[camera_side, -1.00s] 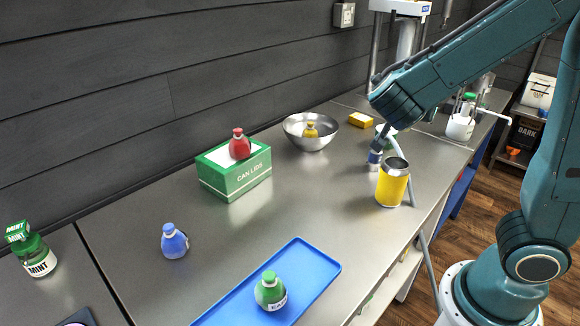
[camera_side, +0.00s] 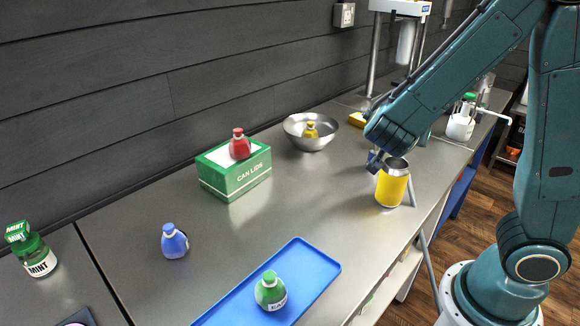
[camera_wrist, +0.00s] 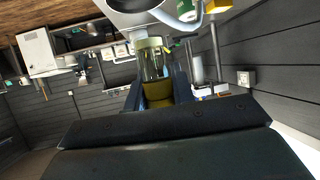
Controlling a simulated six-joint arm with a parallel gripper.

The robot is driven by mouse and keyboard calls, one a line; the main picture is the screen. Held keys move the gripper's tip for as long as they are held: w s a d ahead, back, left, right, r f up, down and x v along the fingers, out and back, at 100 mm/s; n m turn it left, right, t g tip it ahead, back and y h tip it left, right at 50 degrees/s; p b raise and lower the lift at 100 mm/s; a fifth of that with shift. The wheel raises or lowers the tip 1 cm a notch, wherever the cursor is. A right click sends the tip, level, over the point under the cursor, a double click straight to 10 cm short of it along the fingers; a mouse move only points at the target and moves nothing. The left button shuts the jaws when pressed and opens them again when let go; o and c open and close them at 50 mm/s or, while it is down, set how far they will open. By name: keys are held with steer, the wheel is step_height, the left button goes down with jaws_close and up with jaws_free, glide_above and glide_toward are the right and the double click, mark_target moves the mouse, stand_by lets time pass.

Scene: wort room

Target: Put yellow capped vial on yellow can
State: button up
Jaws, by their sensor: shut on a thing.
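The yellow can (camera_side: 391,190) stands upright on the steel bench in the side view, with a silver upper rim. My gripper (camera_side: 373,162) is low beside the can's upper left, overlapping its rim in the picture; whether they touch is unclear. In the wrist view my gripper (camera_wrist: 158,90) is shut on a clear vial (camera_wrist: 152,65) with a dull yellow end and amber lower part. The vial is hard to make out in the side view, hidden by my wrist and fingers.
A steel bowl (camera_side: 296,131) holds a yellow bottle (camera_side: 311,130). A green CAN LIDS box (camera_side: 236,178) bears a red bottle (camera_side: 239,145). A blue bottle (camera_side: 174,242) stands on clear bench. A blue tray (camera_side: 318,262) holds a green bottle (camera_side: 270,292). A yellow block (camera_side: 357,119) lies behind my arm.

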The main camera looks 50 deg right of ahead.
steer(key=shift+f, duration=1.55)
steer(key=shift+f, duration=0.15)
steer(key=o, duration=1)
steer(key=shift+r, duration=0.2)
steer(key=shift+v, duration=6.05)
